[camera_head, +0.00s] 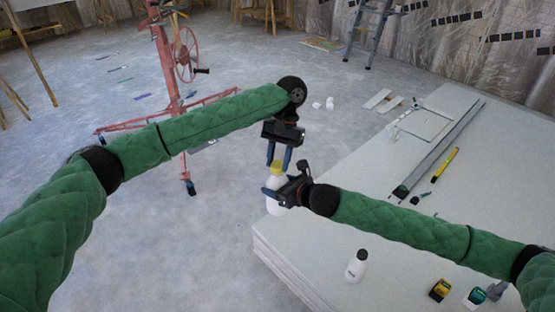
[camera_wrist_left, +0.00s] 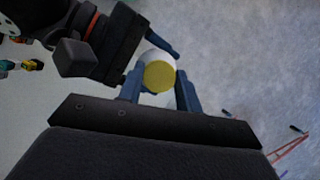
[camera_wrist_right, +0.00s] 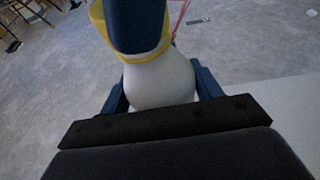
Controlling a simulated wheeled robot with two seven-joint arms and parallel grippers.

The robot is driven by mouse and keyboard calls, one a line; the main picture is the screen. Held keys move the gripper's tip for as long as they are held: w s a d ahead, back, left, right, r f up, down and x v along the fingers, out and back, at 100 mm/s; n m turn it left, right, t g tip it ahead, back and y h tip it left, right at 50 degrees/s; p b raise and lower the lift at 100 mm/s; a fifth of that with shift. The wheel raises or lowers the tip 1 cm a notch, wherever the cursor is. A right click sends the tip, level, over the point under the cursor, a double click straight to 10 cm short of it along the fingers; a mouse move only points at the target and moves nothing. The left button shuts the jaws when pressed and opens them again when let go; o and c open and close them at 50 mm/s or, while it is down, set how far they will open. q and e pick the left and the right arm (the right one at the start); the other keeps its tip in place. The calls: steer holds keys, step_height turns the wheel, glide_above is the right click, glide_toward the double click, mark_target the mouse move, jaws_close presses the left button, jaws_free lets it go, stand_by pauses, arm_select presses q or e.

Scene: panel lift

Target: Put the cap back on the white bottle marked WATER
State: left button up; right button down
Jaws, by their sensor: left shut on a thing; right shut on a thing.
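The white bottle (camera_head: 273,207) is held upright just beyond the left edge of the panel stack. My right gripper (camera_head: 272,192) is shut around its body; the bottle's rounded shoulder (camera_wrist_right: 160,82) fills the gap between the fingers in the right wrist view. The yellow cap (camera_head: 277,167) is at the bottle's top, and my left gripper (camera_head: 280,161) points down, shut on it. The cap (camera_wrist_left: 159,76) shows round over the bottle in the left wrist view. A left finger hides part of the cap and neck, so I cannot tell if it is seated. No label is readable.
A second white bottle with a dark cap (camera_head: 356,266) stands on the pale panel stack (camera_head: 320,225). A long metal rail (camera_head: 440,150) lies farther back. A red panel lift (camera_head: 172,90) stands on the floor behind my left arm.

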arm_select(q)
steer(key=m+y, duration=0.1)
steer(key=m, duration=0.2)
steer(key=shift+r+t, duration=0.1)
steer(key=shift+t, duration=0.3)
steer(key=m, duration=0.2)
steer(key=m+t+y, duration=0.1)
steer(key=m, duration=0.1)
steer(key=shift+m+t, duration=0.3)
steer(key=shift+m, duration=0.1)
steer(key=m+t, duration=0.2)
steer(key=m, duration=0.4)
steer(key=o, duration=0.9)
steer(key=shift+s, duration=0.15)
steer(key=shift+o, duration=0.2)
steer(key=shift+d, duration=0.1)
steer(key=shift+r, duration=2.15)
steer(key=shift+f, duration=0.1)
steer(key=shift+c, duration=0.5)
